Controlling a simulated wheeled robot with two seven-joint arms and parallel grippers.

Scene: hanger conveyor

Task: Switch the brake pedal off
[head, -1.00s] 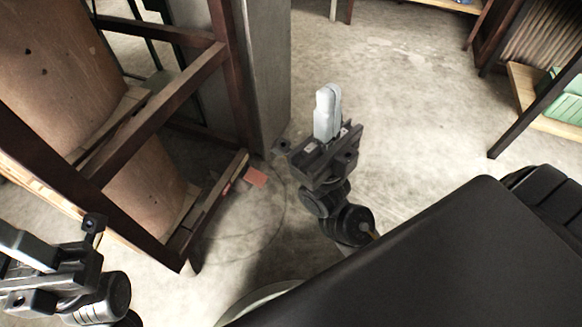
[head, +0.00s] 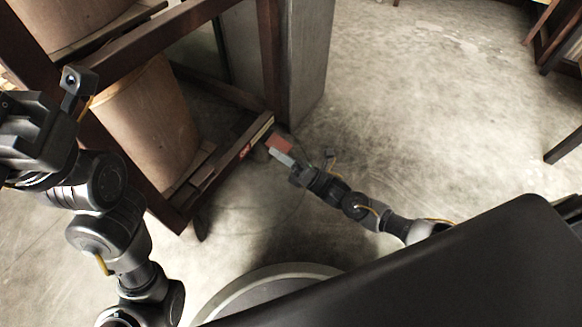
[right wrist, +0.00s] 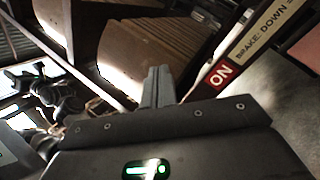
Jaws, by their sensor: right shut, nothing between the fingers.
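The brake pedal (head: 281,143) is a small reddish pad by the lower rail of the wooden frame in the head view. Part of a dull red pad, likely the pedal, shows at the right edge of the right wrist view (right wrist: 307,50). A cream label reading "BRAKE: DOWN" with a red "ON" (right wrist: 220,73) is on the rail. My right gripper (head: 277,154) is shut and empty, its grey fingertips at the pedal's near edge; I cannot tell if they touch. My left gripper (head: 30,130) is at the far left, its fingers not clearly visible.
The dark wooden frame (head: 190,50) with brown curved panels (head: 140,120) fills the left. A grey post (head: 308,60) stands behind the pedal. The concrete floor (head: 430,110) to the right is clear. Dark furniture legs (head: 563,146) stand at the right edge.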

